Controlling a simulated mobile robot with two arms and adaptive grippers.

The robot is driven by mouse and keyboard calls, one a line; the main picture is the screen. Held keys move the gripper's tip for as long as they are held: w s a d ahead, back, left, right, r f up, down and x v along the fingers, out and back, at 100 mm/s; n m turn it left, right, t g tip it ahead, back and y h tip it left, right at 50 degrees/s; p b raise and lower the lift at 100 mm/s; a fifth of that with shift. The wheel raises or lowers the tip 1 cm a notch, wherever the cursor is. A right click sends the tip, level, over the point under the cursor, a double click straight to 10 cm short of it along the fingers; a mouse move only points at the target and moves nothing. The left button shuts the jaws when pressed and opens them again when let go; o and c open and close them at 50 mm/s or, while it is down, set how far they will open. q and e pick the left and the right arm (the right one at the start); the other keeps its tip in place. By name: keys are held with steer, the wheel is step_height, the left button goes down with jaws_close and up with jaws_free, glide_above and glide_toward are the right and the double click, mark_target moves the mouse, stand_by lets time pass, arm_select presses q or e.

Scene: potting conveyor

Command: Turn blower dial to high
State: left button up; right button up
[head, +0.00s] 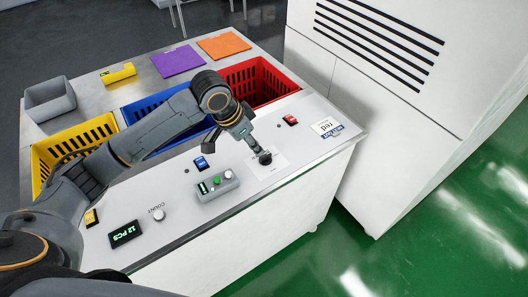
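A small dark dial (266,159) sits on a pale label plate (280,163) towards the right end of the white panel. My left arm reaches in from the left across the panel. My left gripper (256,147) points down at the dial, with its fingertips right at it. The fingers partly hide the dial. I cannot tell whether they touch or grip it, or which setting the dial is at. The marks on the plate are too small to read. My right gripper is out of view.
The panel also holds a small control box (217,185) with a green button, a white COUNT knob (158,214), a "12 PCS" display (125,234), and blue (201,162), red (290,120) and yellow (91,218) switches. Red (287,83), blue and yellow crates lie behind. A white cabinet (395,100) stands right.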

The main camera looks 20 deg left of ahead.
mark_target(265, 155)
arm_select(q)
steer(key=x, duration=0.4)
steer(key=w+a+p+x, duration=0.1)
steer(key=x, duration=0.2)
steer(key=w+p+x, duration=0.1)
steer(key=x, duration=0.3)
steer(key=shift+w+a+f, duration=0.1)
steer(key=shift+a+f, duration=0.1)
steer(key=shift+a, duration=0.1)
steer(key=c, duration=0.7)
jaws_close()
